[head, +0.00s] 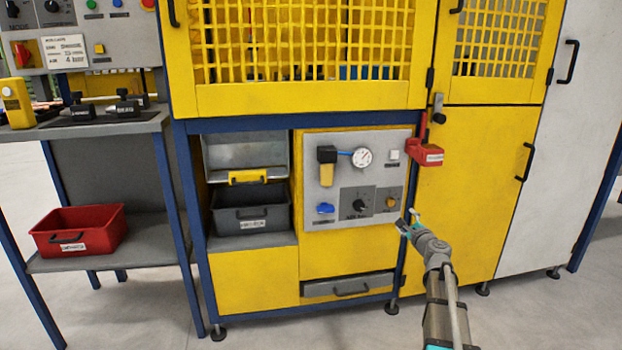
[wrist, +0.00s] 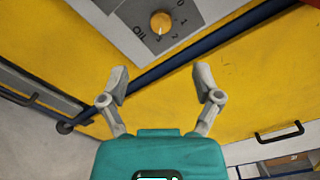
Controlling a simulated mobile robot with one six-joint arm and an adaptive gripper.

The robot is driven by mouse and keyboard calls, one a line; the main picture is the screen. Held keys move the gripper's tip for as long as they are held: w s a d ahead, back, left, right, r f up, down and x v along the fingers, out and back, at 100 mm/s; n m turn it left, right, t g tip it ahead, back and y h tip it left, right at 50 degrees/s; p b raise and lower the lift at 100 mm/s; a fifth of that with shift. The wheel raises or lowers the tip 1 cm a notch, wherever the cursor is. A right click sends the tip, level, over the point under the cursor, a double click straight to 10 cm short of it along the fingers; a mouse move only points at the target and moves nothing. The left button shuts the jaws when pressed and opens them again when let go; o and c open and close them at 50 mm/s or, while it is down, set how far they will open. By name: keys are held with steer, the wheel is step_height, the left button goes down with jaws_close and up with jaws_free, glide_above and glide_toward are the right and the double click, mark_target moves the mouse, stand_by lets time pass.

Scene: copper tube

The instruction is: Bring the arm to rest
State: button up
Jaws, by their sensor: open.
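My gripper (head: 408,221) is open and empty in the head view, in front of the lower right of the grey control panel (head: 340,205). My arm reaches up to it from the bottom right. In the wrist view my gripper (wrist: 161,86) shows its two fingers spread wide with nothing between them. Beyond the fingertips are the yellow cabinet front and a blue frame bar (wrist: 185,58). An orange knob (wrist: 160,22) marked OIL is on the panel above the fingers, apart from them.
A red holder (head: 425,152) juts out just above my gripper. A yellow door (head: 465,210) with a black handle stands to the right. A black bin (head: 252,217) sits in an opening at left, and a red bin (head: 78,230) on a side shelf. The floor in front is clear.

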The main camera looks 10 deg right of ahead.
steer(key=s+a+f+n+g+y+p, duration=0.2)
steer(key=s+a+n+g+y+p, duration=0.15)
steer(key=a+n, duration=0.55)
steer(key=s+a+f+n+g+y+p, duration=0.2)
steer(key=s+a+n+g, duration=0.3)
steer(key=a, duration=0.8)
steer(key=s+a+f+n+g+h+p, duration=0.1)
steer(key=s+a+n+g+h+p, duration=0.15)
steer(key=s, duration=0.45)
steer(key=s+a+n+g+h+p, duration=0.1)
steer(key=s+n+g+h+p, duration=0.1)
steer(key=s+n+g, duration=0.35)
steer(key=s+a+f+n+g+h+p, duration=0.1)
steer(key=s+a+n+g+h+p, duration=0.1)
steer(key=s, duration=0.7)
step_height(320, 180, up, 37)
steer(key=p, duration=3.8)
steer(key=shift+w+r, duration=0.2)
steer(key=shift+w, duration=0.2)
steer(key=shift+t, duration=0.25)
